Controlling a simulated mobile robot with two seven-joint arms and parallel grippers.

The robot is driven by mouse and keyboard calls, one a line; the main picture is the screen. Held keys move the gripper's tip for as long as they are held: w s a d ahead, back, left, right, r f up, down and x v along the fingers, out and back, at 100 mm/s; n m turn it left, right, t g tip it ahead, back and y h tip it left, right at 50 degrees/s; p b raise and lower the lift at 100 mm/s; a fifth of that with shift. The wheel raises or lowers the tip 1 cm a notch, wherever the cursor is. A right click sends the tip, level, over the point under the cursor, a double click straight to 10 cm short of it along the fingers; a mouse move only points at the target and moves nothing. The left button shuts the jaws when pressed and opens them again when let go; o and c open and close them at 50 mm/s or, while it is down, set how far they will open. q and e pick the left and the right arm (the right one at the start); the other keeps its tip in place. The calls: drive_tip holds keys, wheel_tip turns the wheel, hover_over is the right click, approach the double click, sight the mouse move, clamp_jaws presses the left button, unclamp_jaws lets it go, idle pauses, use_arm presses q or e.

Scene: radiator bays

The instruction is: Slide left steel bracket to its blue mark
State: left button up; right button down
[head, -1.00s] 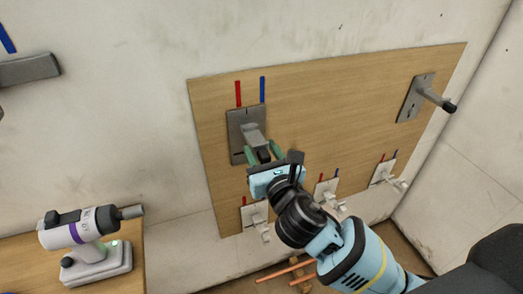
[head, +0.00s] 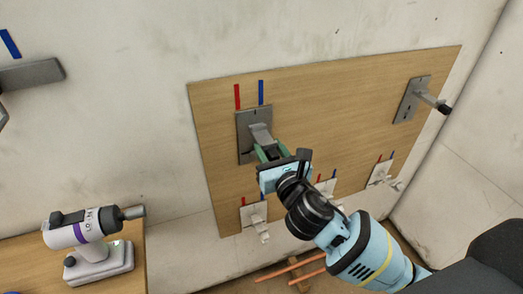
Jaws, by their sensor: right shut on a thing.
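The left steel bracket (head: 246,132) is a grey plate with a projecting arm, upright on the upper left of the wooden board. Above it are a red mark (head: 237,96) and the blue mark (head: 261,92). The plate's top edge lies just below both marks. The dark notch in its top edge is close to the blue mark's line, slightly left of it; exact alignment is too small to tell. My right gripper (head: 270,152) has its green fingers shut on the bracket's arm, partly hiding it. My left gripper is not in view.
Another steel bracket (head: 407,102) is at the board's upper right. Small white brackets (head: 253,216) line the board's (head: 330,110) lower part. A drill (head: 85,232) stands on a wooden surface at lower left. A grey bar (head: 32,74) juts in at far left.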

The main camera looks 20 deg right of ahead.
drive_tip(key=shift+d, duration=0.9)
drive_tip(key=c, duration=1.2)
unclamp_jaws()
drive_tip(key=shift+c, duration=0.2)
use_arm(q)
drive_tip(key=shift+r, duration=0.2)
use_arm(e)
drive_tip(key=shift+s, duration=0.1)
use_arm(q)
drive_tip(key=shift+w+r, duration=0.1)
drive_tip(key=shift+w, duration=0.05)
use_arm(e)
drive_tip(key=s, duration=0.7)
drive_tip(key=shift+s, duration=0.3)
drive_tip(key=shift+d+f, duration=0.1)
